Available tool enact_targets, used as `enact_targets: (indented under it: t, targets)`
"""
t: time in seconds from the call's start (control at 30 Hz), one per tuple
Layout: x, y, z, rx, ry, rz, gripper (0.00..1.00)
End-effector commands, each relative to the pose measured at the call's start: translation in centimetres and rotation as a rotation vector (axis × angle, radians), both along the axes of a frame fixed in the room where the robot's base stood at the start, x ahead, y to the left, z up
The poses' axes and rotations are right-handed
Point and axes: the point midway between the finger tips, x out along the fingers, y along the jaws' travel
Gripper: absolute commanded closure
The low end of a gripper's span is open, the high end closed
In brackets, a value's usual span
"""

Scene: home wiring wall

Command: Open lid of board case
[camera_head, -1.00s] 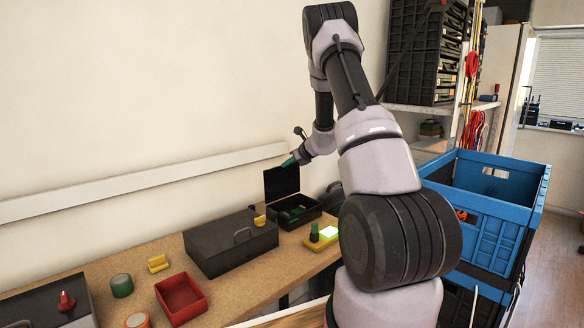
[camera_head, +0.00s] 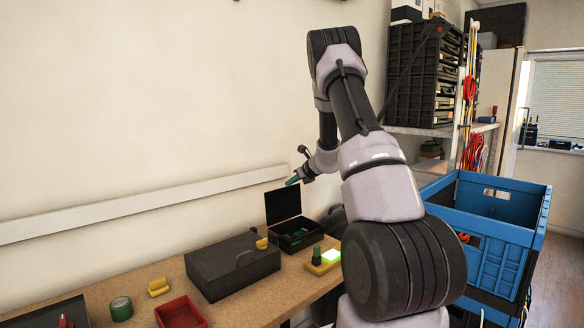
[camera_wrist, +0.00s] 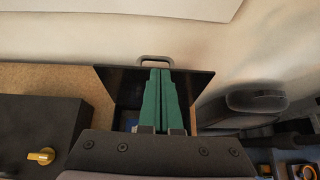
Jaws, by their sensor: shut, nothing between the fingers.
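The small black board case (camera_head: 311,240) stands on the wooden bench with its lid (camera_head: 283,206) raised about upright at the back. A few green things show inside. My gripper (camera_head: 290,181), with green fingers, is just above the lid's top edge in the head view. In the wrist view its fingers (camera_wrist: 160,73) are shut together and empty, in front of the dark lid (camera_wrist: 119,82) and near its handle (camera_wrist: 155,58). I cannot tell whether they touch the lid. The fingers and gripper body hide most of the case there.
A larger dark case (camera_head: 232,268) with a handle is left of the board case. A red tray (camera_head: 181,312) and green roll (camera_head: 121,309) lie left. Blue crates (camera_head: 492,222) stand right; the wall is behind.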

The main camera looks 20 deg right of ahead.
Motion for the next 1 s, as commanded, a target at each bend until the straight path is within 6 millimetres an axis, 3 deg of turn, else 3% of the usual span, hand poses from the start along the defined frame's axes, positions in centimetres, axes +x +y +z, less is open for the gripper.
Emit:
enact_targets:
  t: [0.07,0.4,0.6,0.77,0.87,1.0]
  targets:
    - [-0.7,-0.9,1.4,-0.001,-0.004,0.000,1.00]
    - [-1.4,-0.8,8.7,-0.003,-0.004,0.003,1.00]
    - [-1.6,-0.8,10.7,-0.001,-0.001,0.002,1.00]
    - [-1.6,-0.8,11.1,-0.001,-0.001,0.003,1.00]
    - [-2.2,-0.1,12.0,-0.025,-0.010,0.036,1.00]
    - [-5.2,3.4,15.8,-0.143,-0.053,0.191,1.00]
